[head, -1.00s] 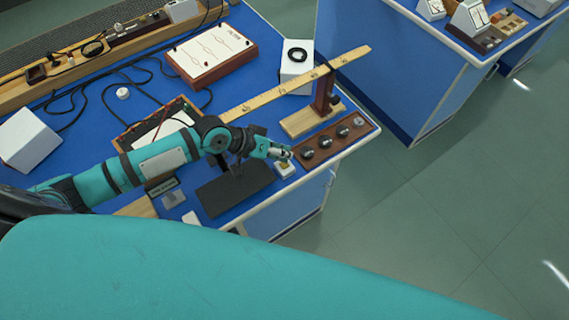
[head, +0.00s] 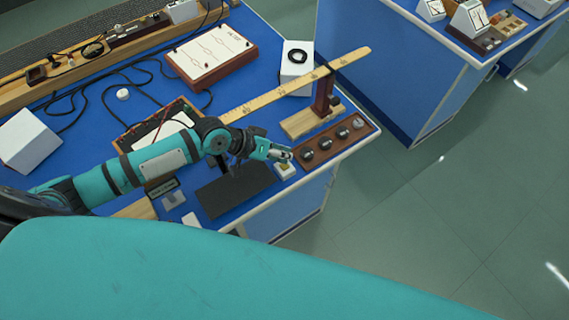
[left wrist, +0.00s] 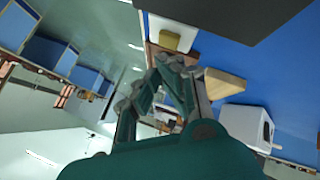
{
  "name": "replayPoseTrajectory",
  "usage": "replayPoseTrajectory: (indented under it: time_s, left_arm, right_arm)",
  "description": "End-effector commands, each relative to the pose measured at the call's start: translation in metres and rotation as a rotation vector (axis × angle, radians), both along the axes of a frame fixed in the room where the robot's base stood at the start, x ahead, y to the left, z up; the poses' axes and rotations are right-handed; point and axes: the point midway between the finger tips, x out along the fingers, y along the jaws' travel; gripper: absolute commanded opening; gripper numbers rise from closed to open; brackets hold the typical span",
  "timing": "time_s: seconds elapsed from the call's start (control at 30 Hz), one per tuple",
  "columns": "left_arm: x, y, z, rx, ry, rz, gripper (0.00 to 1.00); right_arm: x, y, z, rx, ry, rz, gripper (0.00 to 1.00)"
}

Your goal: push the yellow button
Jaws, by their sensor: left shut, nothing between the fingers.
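The yellow button sits on a small white box (head: 286,171) near the front right edge of the blue bench. The yellow button (left wrist: 170,40) also shows in the left wrist view, with its pale box behind it. My left gripper (head: 287,155) is shut and empty, its fingertips close to the button and partly covering it in the head view. In the left wrist view the fingertips (left wrist: 174,62) are just below the button. I cannot tell whether they touch it. My right gripper is not in view.
A brown weight block (head: 337,142) with several dark knobs lies just right of the button. A wooden stand (head: 309,119) holding a ruler (head: 280,90) is behind. A dark plate (head: 232,190) lies to the left. The bench edge is close in front.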

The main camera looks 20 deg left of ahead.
Motion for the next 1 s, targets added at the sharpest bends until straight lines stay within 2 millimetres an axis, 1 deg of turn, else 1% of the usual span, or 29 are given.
replayPoseTrajectory:
  time_s: [0.17,0.4,1.0]
  left_arm:
    - [0.0,0.0,-0.001,0.0,0.0,0.0,0.0]
    - [0.0,0.0,-0.009,0.0,0.001,0.001,0.0]
    - [0.0,0.0,-0.011,0.0,0.0,0.0,0.0]
  right_arm:
    - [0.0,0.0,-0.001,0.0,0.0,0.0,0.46]
    - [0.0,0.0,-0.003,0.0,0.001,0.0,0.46]
    - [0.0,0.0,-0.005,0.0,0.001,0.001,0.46]
